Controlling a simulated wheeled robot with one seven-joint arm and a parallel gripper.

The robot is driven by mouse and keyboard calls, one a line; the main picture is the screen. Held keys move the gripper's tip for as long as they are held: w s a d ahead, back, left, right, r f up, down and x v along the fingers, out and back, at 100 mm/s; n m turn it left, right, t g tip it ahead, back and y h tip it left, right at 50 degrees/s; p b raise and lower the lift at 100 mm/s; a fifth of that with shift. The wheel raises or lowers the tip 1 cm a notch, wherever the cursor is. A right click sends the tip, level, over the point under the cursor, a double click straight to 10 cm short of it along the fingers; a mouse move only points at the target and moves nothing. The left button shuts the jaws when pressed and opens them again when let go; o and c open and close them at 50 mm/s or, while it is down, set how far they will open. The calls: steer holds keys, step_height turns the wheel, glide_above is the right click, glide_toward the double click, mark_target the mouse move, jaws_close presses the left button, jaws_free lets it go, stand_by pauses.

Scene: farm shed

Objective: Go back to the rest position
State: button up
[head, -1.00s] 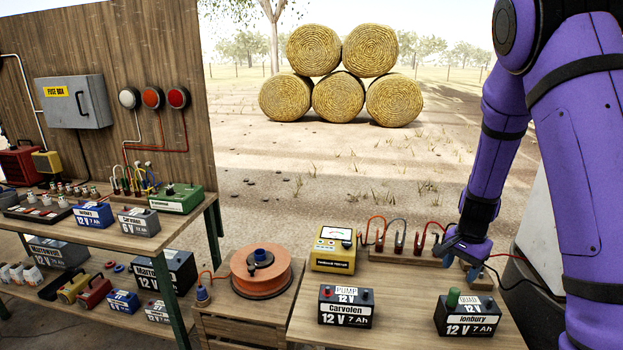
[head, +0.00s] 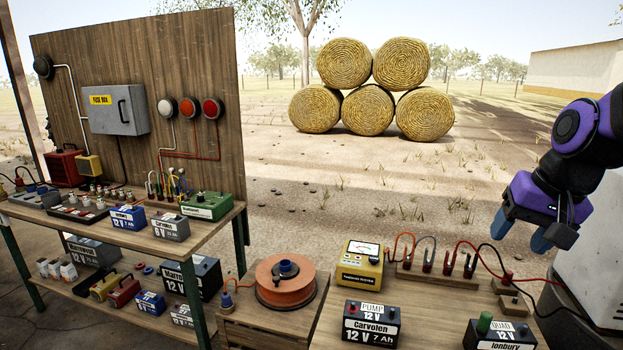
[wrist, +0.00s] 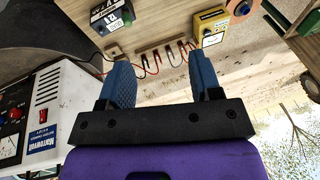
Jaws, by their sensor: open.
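My gripper (head: 548,238) is at the right of the head view, a purple body with blue fingers, in the air above and beyond the right end of the wooden table (head: 420,318). In the wrist view its two blue fingers (wrist: 163,82) stand apart with nothing between them. The table holds a black PUMP battery (head: 371,325), a black QUAD battery (head: 499,335) with a green terminal cap, a yellow meter (head: 360,265) and a rack of clips with red and dark leads (head: 440,270).
A white machine (head: 595,275) stands to the right, close to my gripper; it also shows in the wrist view (wrist: 42,110). An orange cable reel (head: 286,287) sits on a crate at the left. A two-level bench (head: 215,228) holds several batteries. Hay bales (head: 370,112) are far back.

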steer(key=s+a+r+n+t+h, duration=0.1)
steer(key=s+r+n, duration=0.3)
steer(key=s, duration=0.8)
steer(key=shift+s+a+r+t, duration=0.3)
steer(key=shift+a+r+t, duration=0.1)
steer(key=shift+a+r, duration=0.25)
stand_by(0.6)
